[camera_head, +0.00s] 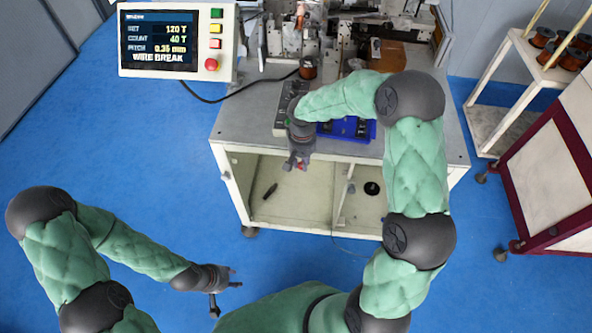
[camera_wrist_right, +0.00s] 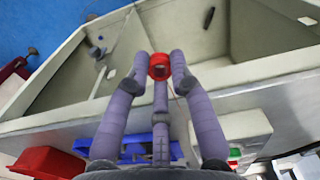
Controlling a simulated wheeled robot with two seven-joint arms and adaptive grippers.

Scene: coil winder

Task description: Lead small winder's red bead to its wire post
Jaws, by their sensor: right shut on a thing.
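My right gripper (camera_head: 297,165) hangs just beyond the front edge of the winder bench, above its open lower shelf. In the right wrist view the same gripper (camera_wrist_right: 160,62) is shut on the red bead (camera_wrist_right: 159,66), which sits between its fingertips. A thin line, perhaps wire, shows near the bead in the wrist view. The winder machinery (camera_head: 298,38) stands at the back of the bench. I cannot pick out the wire post. My left gripper (camera_head: 232,282) is open and empty over the blue floor.
The bench (camera_head: 245,122) carries a copper spool (camera_head: 308,68) and a blue tray (camera_head: 364,130). A red bin (camera_wrist_right: 45,162) shows in the wrist view. A control screen (camera_head: 160,42) reads WIRE BREAK. A shelf cart (camera_head: 492,130) with spools stands at right.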

